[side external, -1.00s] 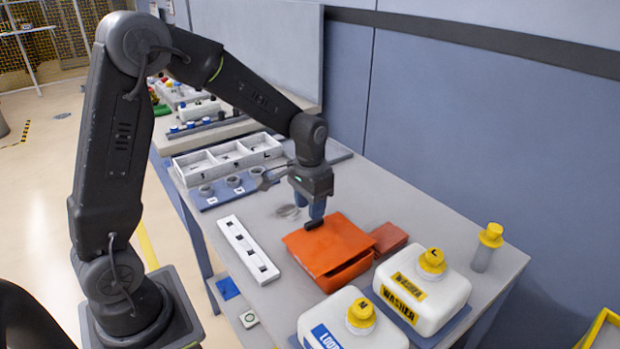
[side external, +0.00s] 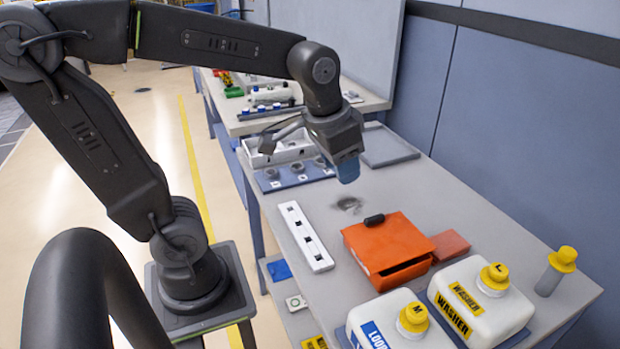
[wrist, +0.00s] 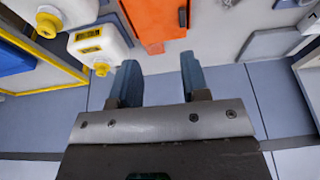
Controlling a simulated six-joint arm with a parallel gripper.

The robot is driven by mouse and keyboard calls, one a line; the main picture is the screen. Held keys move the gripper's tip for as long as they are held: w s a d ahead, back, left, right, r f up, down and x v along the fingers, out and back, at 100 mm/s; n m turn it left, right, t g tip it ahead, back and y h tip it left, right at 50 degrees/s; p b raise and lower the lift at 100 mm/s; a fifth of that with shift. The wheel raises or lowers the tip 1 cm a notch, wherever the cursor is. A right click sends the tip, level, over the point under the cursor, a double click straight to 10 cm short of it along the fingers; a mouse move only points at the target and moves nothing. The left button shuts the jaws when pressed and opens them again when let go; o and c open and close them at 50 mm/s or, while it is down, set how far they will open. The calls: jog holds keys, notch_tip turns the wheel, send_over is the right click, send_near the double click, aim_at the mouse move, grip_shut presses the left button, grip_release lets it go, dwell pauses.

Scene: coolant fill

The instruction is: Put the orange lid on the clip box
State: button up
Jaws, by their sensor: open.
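The orange lid (side external: 388,238) with a black handle (side external: 374,219) lies over the clip box (side external: 403,272) on the table. A dark gap shows under the lid's near edge, so it looks tilted there; I cannot tell how it sits at the far side. In the wrist view the orange lid (wrist: 152,18) is at the top, with the black handle (wrist: 182,17) at its right edge. My gripper (side external: 347,170) is open and empty, above and behind the lid, apart from the handle. Its two blue fingers stand spread in the wrist view (wrist: 160,82).
A flat red-orange block (side external: 450,246) lies right of the box. Two white jugs with yellow caps (side external: 480,295) (side external: 400,322) stand in front. A white strip (side external: 305,237) lies to the left, and a yellow-capped cylinder (side external: 556,272) stands at far right. A white tray (side external: 290,148) is behind.

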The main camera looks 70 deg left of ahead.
jog(key=s+d+t, duration=0.1)
jog(key=s+t, duration=0.1)
jog(key=s, duration=0.5)
jog(key=shift+s+d+f, duration=0.15)
jog(key=shift+d+f, duration=0.15)
jog(key=shift+d, duration=0.1)
